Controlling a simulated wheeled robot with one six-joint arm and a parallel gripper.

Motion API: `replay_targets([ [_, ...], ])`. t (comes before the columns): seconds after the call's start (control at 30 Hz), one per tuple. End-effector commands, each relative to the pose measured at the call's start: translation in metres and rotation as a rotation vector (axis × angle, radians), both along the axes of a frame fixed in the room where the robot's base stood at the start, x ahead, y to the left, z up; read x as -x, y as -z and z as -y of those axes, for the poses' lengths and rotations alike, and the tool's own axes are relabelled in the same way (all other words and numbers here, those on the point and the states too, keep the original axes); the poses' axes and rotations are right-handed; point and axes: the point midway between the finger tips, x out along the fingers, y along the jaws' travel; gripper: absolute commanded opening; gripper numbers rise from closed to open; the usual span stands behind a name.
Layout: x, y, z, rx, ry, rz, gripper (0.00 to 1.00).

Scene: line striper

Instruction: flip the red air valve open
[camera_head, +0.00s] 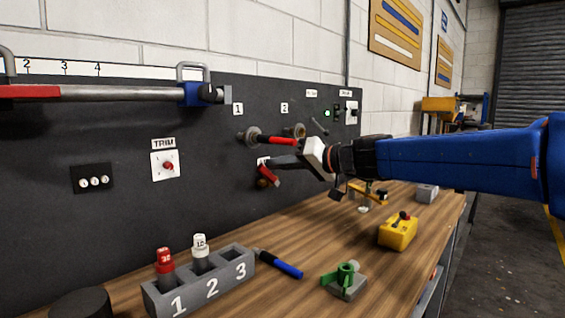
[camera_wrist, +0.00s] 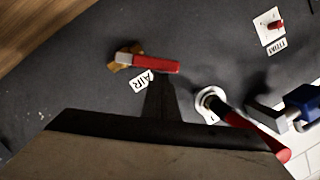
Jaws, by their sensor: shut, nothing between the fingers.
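The air valve has a flat red handle (camera_head: 270,175) and a brass body (camera_head: 262,184). The fingers partly cover the label.
A lever with a red grip (camera_head: 283,141) sticks out just above my gripper; it also shows in the wrist view (camera_wrist: 250,133). A TRIM switch plate (camera_head: 165,166) is to the left. The bench (camera_head: 320,240) below holds a grey numbered rack (camera_head: 205,285), a blue marker and a yellow box.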

Motion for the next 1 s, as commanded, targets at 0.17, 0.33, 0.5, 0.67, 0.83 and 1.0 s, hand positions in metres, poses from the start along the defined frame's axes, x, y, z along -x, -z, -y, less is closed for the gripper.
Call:
replay_targets([
  [0.17, 0.01, 0.007, -0.008, 0.104, -0.003, 0.131, 0.0],
  [0.33, 0.017, 0.014, -0.014, 0.201, -0.003, 0.257, 0.0],
  [0.5, 0.023, 0.023, -0.018, 0.289, -0.002, 0.37, 0.0],
  [0.67, 0.026, 0.03, -0.02, 0.353, -0.001, 0.451, 0.0],
  [0.83, 0.028, 0.035, -0.022, 0.372, -0.001, 0.476, 0.0],
  [1.0, 0.029, 0.038, -0.023, 0.372, -0.001, 0.476, 0.0],
])
